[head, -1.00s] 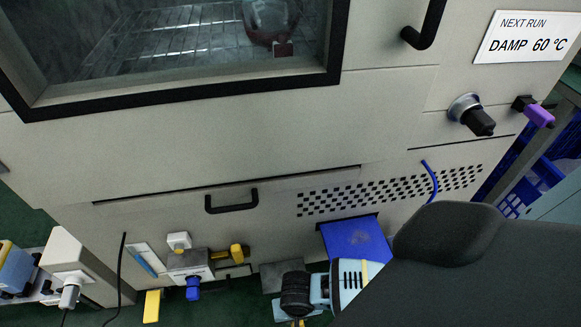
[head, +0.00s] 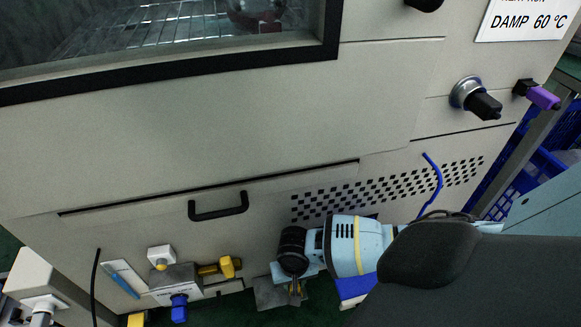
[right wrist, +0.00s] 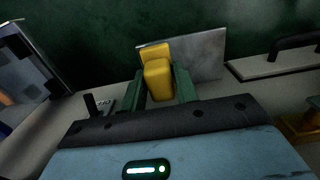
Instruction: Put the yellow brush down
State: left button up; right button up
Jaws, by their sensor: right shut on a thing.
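My right gripper (head: 294,288) comes in from the right and points down in front of the machine's lower panel. In the right wrist view its two green fingers (right wrist: 162,90) are shut on the yellow brush (right wrist: 157,76). The brush shows there as a yellow block standing out past the fingers; its bristles cannot be made out. In the head view the gripper and wrist mostly hide it. My left gripper is in neither view.
A grey metal plate (head: 266,296) lies beneath my right gripper and shows behind the brush in the wrist view (right wrist: 200,58). A blue-topped block (head: 352,288) is partly behind my arm. Yellow (head: 228,266) and blue (head: 179,308) fittings stand left. A black handle (head: 218,206) juts from the panel.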

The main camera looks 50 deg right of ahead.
jog(key=shift+w+d+f+b, duration=0.1)
jog(key=shift+w+d+b, duration=0.2)
jog(key=shift+w+d, duration=0.45)
jog(key=f+b, duration=0.2)
jog(key=f, duration=0.1)
jog(key=shift+w+d, duration=0.15)
jog(key=shift+w, duration=0.05)
jog(key=shift+f+b, duration=0.25)
jog(key=shift+b, duration=0.05)
jog(key=shift+f, duration=0.15)
jog(key=o, duration=1)
jog(key=shift+c, duration=0.2)
notch_tip(320, 180, up, 12)
jog(key=p, duration=0.6)
jog(key=shift+r, duration=0.2)
jog(key=shift+f, duration=0.1)
